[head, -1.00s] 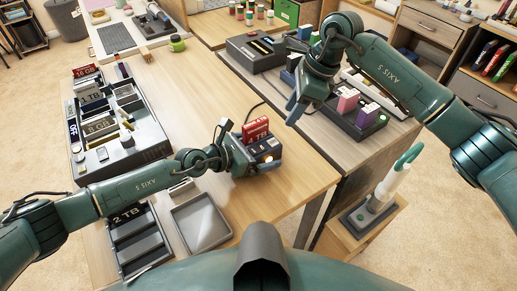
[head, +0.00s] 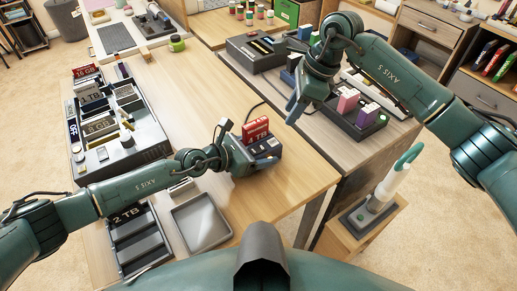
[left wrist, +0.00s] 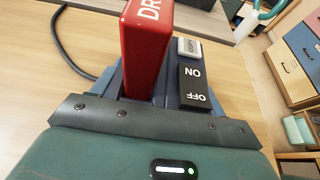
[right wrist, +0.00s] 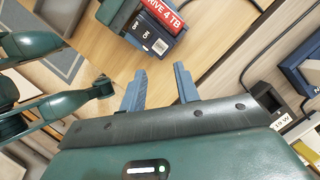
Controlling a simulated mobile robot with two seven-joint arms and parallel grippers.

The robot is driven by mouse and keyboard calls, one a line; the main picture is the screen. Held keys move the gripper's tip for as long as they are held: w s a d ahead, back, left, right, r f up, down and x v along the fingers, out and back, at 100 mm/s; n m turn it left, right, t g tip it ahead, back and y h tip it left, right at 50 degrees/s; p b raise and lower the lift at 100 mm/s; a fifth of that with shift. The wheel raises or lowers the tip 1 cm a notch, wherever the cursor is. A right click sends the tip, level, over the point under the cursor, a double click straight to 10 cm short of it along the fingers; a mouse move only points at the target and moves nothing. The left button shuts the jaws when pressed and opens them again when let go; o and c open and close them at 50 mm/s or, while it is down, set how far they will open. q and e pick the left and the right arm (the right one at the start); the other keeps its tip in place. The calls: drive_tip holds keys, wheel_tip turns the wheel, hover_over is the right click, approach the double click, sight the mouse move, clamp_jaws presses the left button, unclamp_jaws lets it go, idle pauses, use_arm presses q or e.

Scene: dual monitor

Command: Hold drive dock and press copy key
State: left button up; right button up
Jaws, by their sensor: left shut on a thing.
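The dark blue drive dock (head: 268,146) stands on the wooden table near its right edge, with a red drive (head: 256,129) upright in it. In the left wrist view the red drive (left wrist: 148,45) rises in front of my gripper, beside a black ON/OFF switch (left wrist: 194,86) and a white key (left wrist: 189,47) with small lettering. My left gripper (head: 264,163) is shut on the dock's near side; its fingertips are partly hidden. My right gripper (head: 293,110) is open and empty, above and right of the dock. The right wrist view shows its fingers (right wrist: 160,88) apart from the white key (right wrist: 160,46).
A grey tray of drives (head: 152,142) stands at the left. A flat empty tray (head: 203,222) and a slotted rack (head: 140,240) lie in front. A block with pink and purple items (head: 350,118) is at the right. The table's middle is clear.

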clamp_jaws()
idle(1.4)
